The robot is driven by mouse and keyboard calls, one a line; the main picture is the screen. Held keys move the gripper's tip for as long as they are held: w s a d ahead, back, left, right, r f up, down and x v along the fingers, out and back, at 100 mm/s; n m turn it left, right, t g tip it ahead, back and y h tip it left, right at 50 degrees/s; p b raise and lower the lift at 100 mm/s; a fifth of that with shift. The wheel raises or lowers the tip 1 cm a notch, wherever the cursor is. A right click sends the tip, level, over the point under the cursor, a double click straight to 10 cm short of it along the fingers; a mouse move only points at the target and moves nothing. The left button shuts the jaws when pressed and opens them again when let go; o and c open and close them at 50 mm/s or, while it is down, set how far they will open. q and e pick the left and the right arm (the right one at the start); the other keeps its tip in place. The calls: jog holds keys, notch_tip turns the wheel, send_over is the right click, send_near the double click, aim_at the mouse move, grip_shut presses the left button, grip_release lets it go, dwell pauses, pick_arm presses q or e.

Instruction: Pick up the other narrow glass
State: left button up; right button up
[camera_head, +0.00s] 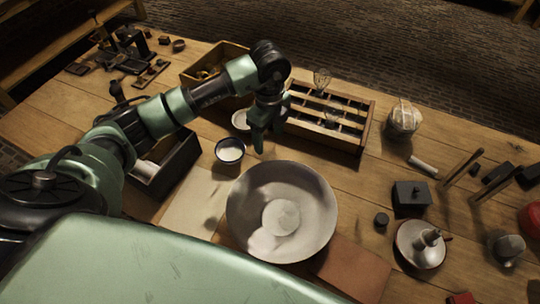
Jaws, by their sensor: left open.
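Two small clear glasses stand in the slotted wooden rack (366,132) at the back middle. One glass (321,79) rises above the back row, and another glass (332,116) sits nearer the front; their exact shapes are hard to make out. My left gripper (266,138) points down with its fingers apart and empty. It hangs just left of the rack's near-left corner, above the table and near a small cup with white contents (230,151). My right gripper is out of view.
A large pale bowl (318,205) stands in front of the gripper. A dark open box (178,168) and a wooden crate (222,51) lie left and behind. A covered jar (404,117), a black box (411,197) and a lidded dish (420,246) stand at the right.

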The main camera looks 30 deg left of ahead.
aim_at(270, 148)
pick_arm(q)
notch_tip(270, 148, down, 5)
jog(key=shift+w+r+p, duration=0.1)
jog(key=shift+r+p, duration=0.05)
jog(key=shift+p, duration=0.65)
jog(key=shift+f, duration=0.6)
grip_shut()
